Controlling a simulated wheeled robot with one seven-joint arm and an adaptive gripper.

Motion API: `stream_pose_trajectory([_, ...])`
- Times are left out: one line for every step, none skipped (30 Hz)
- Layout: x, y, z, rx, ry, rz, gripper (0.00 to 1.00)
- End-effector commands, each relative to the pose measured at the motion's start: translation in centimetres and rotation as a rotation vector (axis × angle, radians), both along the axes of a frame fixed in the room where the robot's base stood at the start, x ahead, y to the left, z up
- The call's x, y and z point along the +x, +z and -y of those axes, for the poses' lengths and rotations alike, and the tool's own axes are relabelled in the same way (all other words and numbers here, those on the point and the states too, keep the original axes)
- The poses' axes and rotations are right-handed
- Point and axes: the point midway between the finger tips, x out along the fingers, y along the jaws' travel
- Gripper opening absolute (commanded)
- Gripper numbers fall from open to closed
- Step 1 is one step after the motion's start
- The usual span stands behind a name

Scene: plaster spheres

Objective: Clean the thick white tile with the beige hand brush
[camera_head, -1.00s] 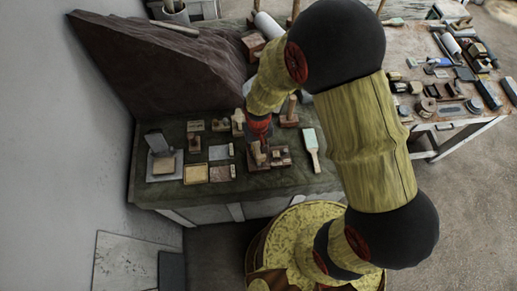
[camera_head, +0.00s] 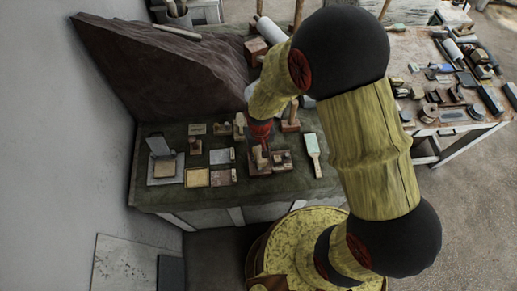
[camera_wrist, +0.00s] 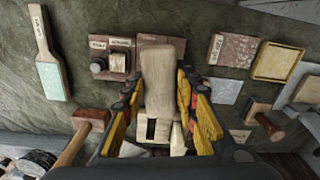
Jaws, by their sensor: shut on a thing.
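The beige hand brush (camera_wrist: 160,85) is between the fingers of my gripper (camera_wrist: 160,100), which is shut on it. In the wrist view its pale handle points up and its far end overlaps a brown board (camera_wrist: 155,43); whether it touches the board I cannot tell. In the head view the brush (camera_head: 260,157) shows below my red wrist part, over the same board (camera_head: 282,168).
A thinner pale tile (camera_wrist: 225,91) and a shallow yellow tray (camera_wrist: 272,62) lie near the block. A pale green paddle (camera_head: 313,155) lies on the other side. A wooden-handled tool (camera_wrist: 88,125) stands close to my gripper. A large brown slab (camera_head: 165,70) rises behind.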

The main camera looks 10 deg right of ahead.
Motion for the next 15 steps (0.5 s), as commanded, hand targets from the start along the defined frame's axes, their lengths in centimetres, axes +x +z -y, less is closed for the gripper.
stream_pose_trajectory([-0.3,0.1,0.0,0.0,0.0,0.0,0.09])
stream_pose_trajectory([-0.4,0.1,0.0,0.0,0.0,0.0,0.09])
stream_pose_trajectory([-0.5,0.0,0.1,0.0,0.0,0.0,0.09])
stream_pose_trajectory([-0.5,0.0,0.1,0.0,0.0,0.0,0.09])
stream_pose_trajectory([-0.6,0.0,0.1,0.0,0.0,0.0,0.09])
stream_pose_trajectory([-0.7,0.0,0.1,0.0,0.0,0.0,0.09])
stream_pose_trajectory([-0.8,0.0,0.1,0.0,0.0,-0.001,0.09])
stream_pose_trajectory([-0.9,0.0,0.1,0.0,0.0,-0.001,0.09])
stream_pose_trajectory([-1.1,0.0,0.1,0.0,0.0,-0.001,0.09])
stream_pose_trajectory([-1.3,0.0,0.2,0.0,0.0,-0.001,0.09])
stream_pose_trajectory([-1.5,0.0,0.2,0.0,0.0,-0.001,0.09])
stream_pose_trajectory([-1.8,0.0,0.2,0.0,0.0,-0.001,0.09])
stream_pose_trajectory([-2.0,-0.1,0.3,0.0,0.0,-0.001,0.09])
stream_pose_trajectory([-2.2,-0.1,0.3,0.0,0.0,-0.001,0.09])
stream_pose_trajectory([-2.4,-0.1,0.3,0.0,0.0,-0.001,0.09])
